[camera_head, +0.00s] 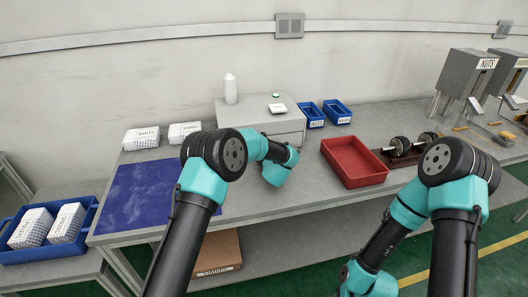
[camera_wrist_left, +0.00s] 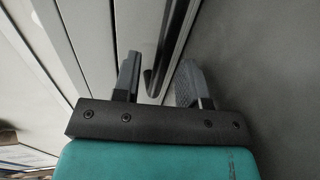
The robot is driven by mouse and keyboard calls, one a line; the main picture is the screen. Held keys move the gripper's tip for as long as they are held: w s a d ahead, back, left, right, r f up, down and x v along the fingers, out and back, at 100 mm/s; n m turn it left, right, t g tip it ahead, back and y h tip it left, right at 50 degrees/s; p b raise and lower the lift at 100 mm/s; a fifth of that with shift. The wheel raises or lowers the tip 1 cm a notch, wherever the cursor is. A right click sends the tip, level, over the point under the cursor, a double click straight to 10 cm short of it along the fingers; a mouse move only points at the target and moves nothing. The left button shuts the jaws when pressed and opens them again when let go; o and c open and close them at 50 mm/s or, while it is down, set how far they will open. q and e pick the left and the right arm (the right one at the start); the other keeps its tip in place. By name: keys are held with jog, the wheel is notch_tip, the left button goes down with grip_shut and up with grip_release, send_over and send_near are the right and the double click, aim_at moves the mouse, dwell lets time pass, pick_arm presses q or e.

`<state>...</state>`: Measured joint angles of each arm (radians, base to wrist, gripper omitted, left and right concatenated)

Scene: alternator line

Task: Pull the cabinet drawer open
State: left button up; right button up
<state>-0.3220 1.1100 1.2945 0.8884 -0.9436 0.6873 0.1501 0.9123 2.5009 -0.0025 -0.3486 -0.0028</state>
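The grey cabinet (camera_head: 236,112) stands at the back of the workbench. Part of its front is hidden by my left arm, and its drawer front (camera_head: 292,133) looks flush with the body. In the left wrist view a dark bar handle (camera_wrist_left: 174,38) runs along the pale drawer front. My left gripper (camera_wrist_left: 158,75) is open, with its two fingers apart on either side of the handle's near end and gaps visible. In the head view my left wrist hides its fingers. My right arm is low at the right, its fingers out of frame.
A white bottle (camera_head: 230,89) and small items stand on the cabinet. A red tray (camera_head: 353,162) and blue bins (camera_head: 337,111) lie to its right. A blue mat (camera_head: 150,195) and white boxes (camera_head: 141,138) lie to its left. Bare bench (camera_head: 290,205) lies in front.

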pick_arm(q)
jog(key=shift+w+a+f, duration=0.15)
jog(key=shift+w+a, duration=0.05)
jog(key=shift+w, duration=0.4)
jog(key=shift+c, duration=0.4)
grip_shut()
